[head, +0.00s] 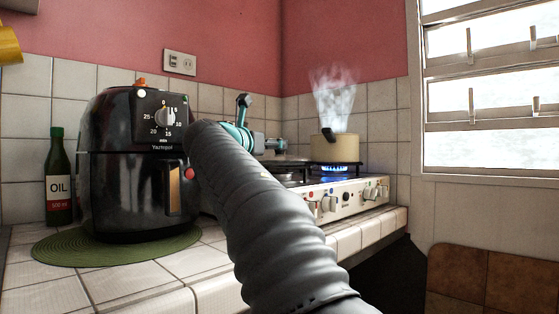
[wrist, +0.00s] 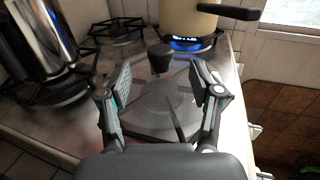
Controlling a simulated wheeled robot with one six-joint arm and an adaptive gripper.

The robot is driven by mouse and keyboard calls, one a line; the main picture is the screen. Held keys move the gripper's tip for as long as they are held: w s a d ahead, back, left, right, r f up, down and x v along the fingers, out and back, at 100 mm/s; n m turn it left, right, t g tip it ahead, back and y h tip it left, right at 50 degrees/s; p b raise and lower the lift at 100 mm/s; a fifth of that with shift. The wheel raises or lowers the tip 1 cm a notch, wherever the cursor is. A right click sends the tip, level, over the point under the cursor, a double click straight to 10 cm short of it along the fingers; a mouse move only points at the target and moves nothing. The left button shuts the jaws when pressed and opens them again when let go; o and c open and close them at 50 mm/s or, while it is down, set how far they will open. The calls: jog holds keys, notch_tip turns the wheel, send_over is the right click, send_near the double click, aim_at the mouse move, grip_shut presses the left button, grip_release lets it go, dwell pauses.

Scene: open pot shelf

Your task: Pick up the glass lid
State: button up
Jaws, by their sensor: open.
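The glass lid (wrist: 150,103) lies over a front burner of the stove in the wrist view, a see-through disc with a dark knob (wrist: 160,57) standing up. My gripper (wrist: 163,80) is open, with one finger on each side of the lid in the picture and the knob showing between and beyond the fingertips. Nothing is held. I cannot tell whether the fingers touch the lid. In the head view my arm hides much of the near stove, and I cannot make out the lid clearly there.
A cream pot (head: 335,148) steams on a lit burner; its dark handle (wrist: 228,11) reaches right. A shiny metal vessel (wrist: 42,38) stands left on the stove (head: 345,194). A black air fryer (head: 125,180) on a green mat (head: 50,250) and an oil bottle (head: 59,180) stand left.

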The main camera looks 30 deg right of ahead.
aim_at(280, 154)
jog(key=shift+r+x, duration=0.15)
jog(key=shift+x, duration=1)
jog(key=shift+r+x, duration=0.1)
jog(key=shift+x, duration=1.1)
grip_shut()
